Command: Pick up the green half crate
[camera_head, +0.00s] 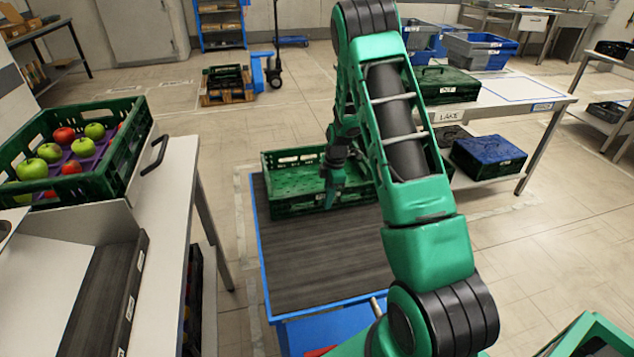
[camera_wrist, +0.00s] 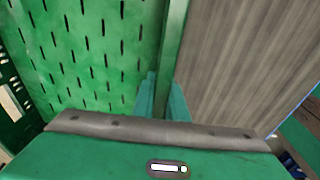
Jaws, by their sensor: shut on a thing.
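My gripper (camera_head: 335,182) reaches down onto the near wall of the crate. In the wrist view my gripper (camera_wrist: 160,98) is shut on that wall, with a finger on each side. My arm hides the crate's right end in the head view.
At left, a table (camera_head: 172,215) carries a green crate of apples (camera_head: 140,160). At right, a white table (camera_head: 505,95) holds a closed green box (camera_head: 446,85) and blue bins (camera_head: 480,50).

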